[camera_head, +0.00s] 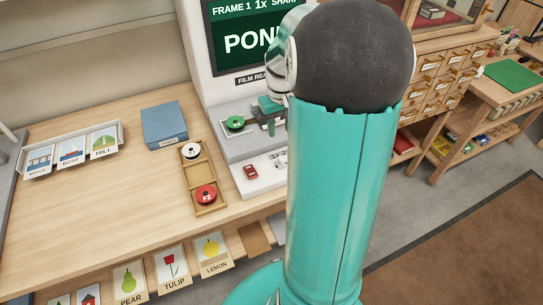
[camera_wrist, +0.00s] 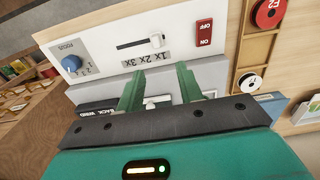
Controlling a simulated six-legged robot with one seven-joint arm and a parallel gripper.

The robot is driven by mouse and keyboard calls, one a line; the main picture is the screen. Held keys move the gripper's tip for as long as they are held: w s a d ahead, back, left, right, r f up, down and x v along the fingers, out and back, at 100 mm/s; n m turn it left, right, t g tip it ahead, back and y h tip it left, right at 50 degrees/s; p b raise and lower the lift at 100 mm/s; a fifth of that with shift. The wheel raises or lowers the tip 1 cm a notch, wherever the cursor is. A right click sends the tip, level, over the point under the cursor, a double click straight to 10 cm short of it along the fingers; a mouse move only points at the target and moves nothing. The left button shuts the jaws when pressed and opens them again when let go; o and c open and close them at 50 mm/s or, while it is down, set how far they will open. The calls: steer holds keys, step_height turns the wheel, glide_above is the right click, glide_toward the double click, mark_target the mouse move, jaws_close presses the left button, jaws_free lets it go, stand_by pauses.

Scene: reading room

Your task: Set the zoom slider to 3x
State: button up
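The zoom slider (camera_wrist: 157,40) is a small pale knob on a dark slot in the white control panel of the film reader. In the wrist view the panel is upside down, and the knob sits at the right end of its slot, by the 1x end of the "1x 2x 3x" label (camera_wrist: 147,60). The screen (camera_head: 250,35) reads "FRAME 1 1x SHARP". My gripper (camera_wrist: 160,80) is open, its two green fingers spread, apart from the slider and short of it. In the head view my gripper (camera_head: 270,113) is above the reader's base, and my arm hides part of the panel.
A blue focus knob (camera_wrist: 72,63) and a red on/off switch (camera_wrist: 204,32) flank the slider. A wooden tray (camera_head: 213,208) holds a white and a red reel.

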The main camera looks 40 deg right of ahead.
mark_target(281, 159)
steer(key=f, duration=0.9)
steer(key=d+f, duration=0.1)
steer(key=f, duration=0.3)
steer(key=shift+s+f, duration=0.15)
steer(key=shift+f, duration=0.25)
steer(key=shift+c, duration=0.3)
jaws_close()
